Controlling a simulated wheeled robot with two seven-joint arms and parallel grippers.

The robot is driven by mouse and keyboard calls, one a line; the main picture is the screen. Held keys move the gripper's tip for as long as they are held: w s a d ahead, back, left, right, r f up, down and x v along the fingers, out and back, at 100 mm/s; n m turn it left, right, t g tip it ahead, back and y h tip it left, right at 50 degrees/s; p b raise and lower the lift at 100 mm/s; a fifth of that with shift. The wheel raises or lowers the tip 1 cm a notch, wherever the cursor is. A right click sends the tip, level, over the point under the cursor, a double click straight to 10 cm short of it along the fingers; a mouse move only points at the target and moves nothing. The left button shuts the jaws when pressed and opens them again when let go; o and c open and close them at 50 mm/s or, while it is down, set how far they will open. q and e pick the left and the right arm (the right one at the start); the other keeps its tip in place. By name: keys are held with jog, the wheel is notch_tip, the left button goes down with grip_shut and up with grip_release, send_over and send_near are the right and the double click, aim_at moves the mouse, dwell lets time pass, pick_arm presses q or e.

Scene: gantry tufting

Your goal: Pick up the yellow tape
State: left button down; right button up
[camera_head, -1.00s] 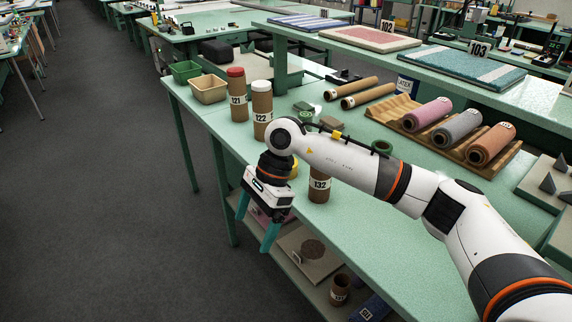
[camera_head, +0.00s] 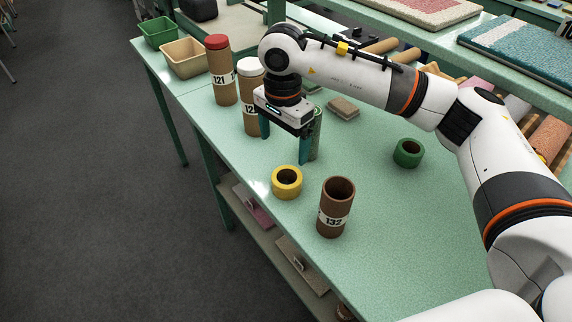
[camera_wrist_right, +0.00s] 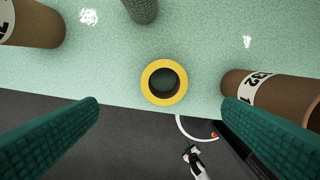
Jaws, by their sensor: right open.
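The yellow tape (camera_head: 287,182) is a short ring lying flat near the table's front edge, just left of the open brown tube marked 132 (camera_head: 334,208). My right gripper (camera_head: 285,146) is open and empty, above the table and a little behind the tape in the head view. In the right wrist view the yellow tape (camera_wrist_right: 164,82) lies ahead of and between the two teal fingers (camera_wrist_right: 160,125), apart from both.
Tubes with a red cap (camera_head: 222,72) and a white cap (camera_head: 250,95) stand at the left. A green tape roll (camera_head: 408,153) lies to the right. A green cylinder (camera_head: 315,135) stands behind the gripper. The table (camera_head: 400,215) right of tube 132 is clear.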

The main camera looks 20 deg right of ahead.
jog(key=p, duration=0.2)
send_over(285, 178)
notch_tip(285, 178, down, 6)
jog(key=shift+r, duration=0.1)
jog(key=shift+f, duration=0.6)
notch_tip(285, 178, down, 4)
jog(key=shift+r+p, duration=0.2)
jog(key=shift+p, duration=0.65)
jog(key=shift+f, duration=0.4)
pick_arm(q)
jog(key=r, duration=0.4)
jog(key=shift+s+a, duration=0.25)
jog(key=shift+s, duration=0.15)
pick_arm(e)
jog(key=shift+c, duration=0.3)
pick_arm(q)
jog(key=shift+s, duration=0.15)
pick_arm(e)
jog(key=c, duration=1)
